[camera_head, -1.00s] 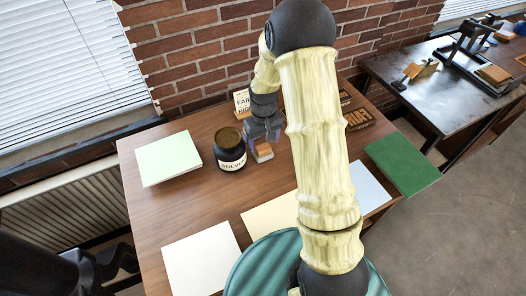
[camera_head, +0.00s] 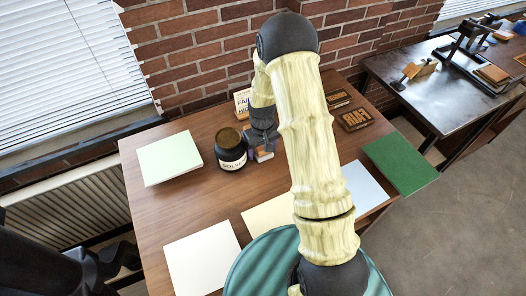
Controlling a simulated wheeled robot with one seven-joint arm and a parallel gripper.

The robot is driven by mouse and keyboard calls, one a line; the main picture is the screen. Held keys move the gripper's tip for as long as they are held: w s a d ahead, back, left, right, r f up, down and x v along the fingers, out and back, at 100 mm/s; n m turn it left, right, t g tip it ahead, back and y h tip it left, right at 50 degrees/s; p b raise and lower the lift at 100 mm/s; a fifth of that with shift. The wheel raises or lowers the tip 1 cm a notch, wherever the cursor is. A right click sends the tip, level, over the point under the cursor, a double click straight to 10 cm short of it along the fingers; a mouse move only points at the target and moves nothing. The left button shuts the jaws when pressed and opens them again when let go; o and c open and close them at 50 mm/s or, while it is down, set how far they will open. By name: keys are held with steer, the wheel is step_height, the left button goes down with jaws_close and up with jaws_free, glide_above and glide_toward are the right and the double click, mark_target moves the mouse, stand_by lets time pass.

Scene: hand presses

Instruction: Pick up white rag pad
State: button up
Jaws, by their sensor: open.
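A white pad (camera_head: 203,262) lies flat at the near left of the brown wooden table; it looks like the white rag pad. A thicker pale green-white pad (camera_head: 169,158) lies at the far left. My gripper (camera_head: 263,148) is open at the back middle of the table, just right of the dark jar. It is over or beside a small wood-topped block (camera_head: 264,155), well away from the white pad. My arm hides part of the table, and whether the fingers touch the block cannot be told.
A dark solvent jar (camera_head: 231,150) stands close left of my gripper. A cream pad (camera_head: 267,214), a light blue pad (camera_head: 362,188) and a green pad (camera_head: 400,163) lie along the front and right. Lettered wooden blocks (camera_head: 354,119) and a sign (camera_head: 242,100) stand at the back.

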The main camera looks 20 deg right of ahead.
steer(key=c, duration=0.7)
steer(key=shift+c, duration=0.2)
steer(key=shift+r, duration=0.1)
step_height(320, 180, up, 18)
steer(key=b, duration=0.2)
